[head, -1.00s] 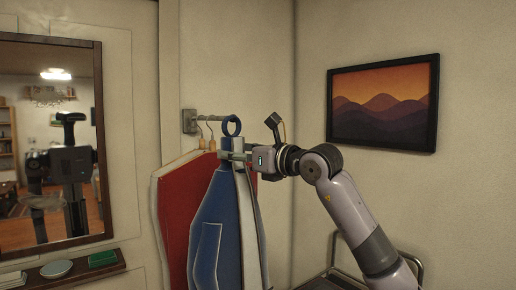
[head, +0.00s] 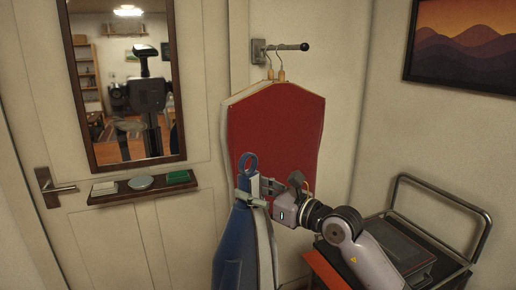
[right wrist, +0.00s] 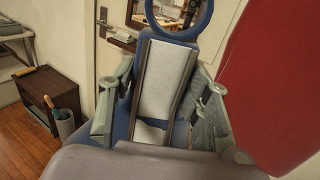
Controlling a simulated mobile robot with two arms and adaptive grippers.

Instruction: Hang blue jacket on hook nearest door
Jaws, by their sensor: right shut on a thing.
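The blue jacket (head: 237,240) has a blue ring (head: 248,163) at its top and a pale strip down its front. My right gripper (head: 257,192) is shut on its upper part, just below the ring. The ring is below and apart from the wall peg (head: 290,47), the only hook in view. In the right wrist view the fingers (right wrist: 160,108) flank the pale strip, with the ring (right wrist: 180,20) above. The door (head: 110,235) with its handle (head: 52,187) is left of the peg. The jacket's lower end is cut off. My left gripper is not in view.
A red garment (head: 275,130) hangs from the peg by thin hangers, behind the blue jacket. The peg's outer end is bare. A mirror (head: 175,80) and a small shelf (head: 115,197) are on the door. A cart (head: 440,235) stands at the lower right.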

